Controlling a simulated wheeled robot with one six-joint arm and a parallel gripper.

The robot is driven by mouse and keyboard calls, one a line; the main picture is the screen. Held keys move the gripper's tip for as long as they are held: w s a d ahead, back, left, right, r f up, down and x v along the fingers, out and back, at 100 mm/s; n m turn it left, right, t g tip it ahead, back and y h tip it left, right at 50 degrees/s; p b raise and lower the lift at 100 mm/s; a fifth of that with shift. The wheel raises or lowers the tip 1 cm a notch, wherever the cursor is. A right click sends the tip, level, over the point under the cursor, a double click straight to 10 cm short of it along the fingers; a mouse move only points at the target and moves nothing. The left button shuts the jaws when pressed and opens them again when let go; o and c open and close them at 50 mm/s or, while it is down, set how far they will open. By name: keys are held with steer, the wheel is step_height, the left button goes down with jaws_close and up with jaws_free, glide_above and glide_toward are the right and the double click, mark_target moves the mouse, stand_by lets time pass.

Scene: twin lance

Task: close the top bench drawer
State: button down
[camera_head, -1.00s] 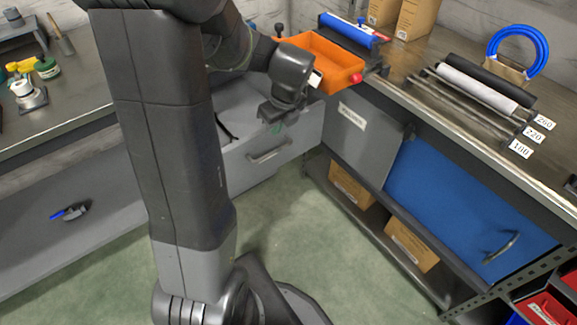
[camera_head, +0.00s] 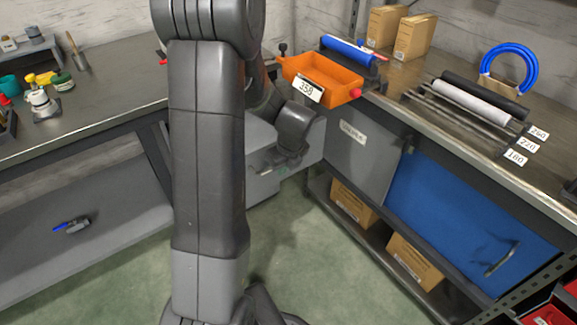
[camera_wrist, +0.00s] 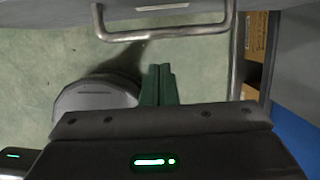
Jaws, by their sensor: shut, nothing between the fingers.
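The grey bench drawer (camera_head: 312,140) stands out from the bench corner in the head view, partly hidden by my arm. Its inside is mostly hidden, so I cannot tell exactly how far out it is. In the wrist view its grey front edge (camera_wrist: 60,8) and metal bar handle (camera_wrist: 165,35) cross the top. My gripper (camera_wrist: 158,70) is shut and empty, its green fingertips just short of the handle and apart from it in the picture. In the head view my gripper (camera_head: 268,168) is in front of the drawer front.
An orange bin (camera_head: 330,75) labelled 358 sits on the bench above. A blue cabinet panel (camera_head: 450,215) with a handle is at the right. Cardboard boxes (camera_head: 415,262) stand on the lower shelf. The left bench (camera_head: 100,110) flanks my arm. Green floor is clear in front.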

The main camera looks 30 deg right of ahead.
steer(key=shift+w+a+f, duration=0.1)
steer(key=shift+w+f, duration=0.05)
steer(key=shift+w, duration=0.85)
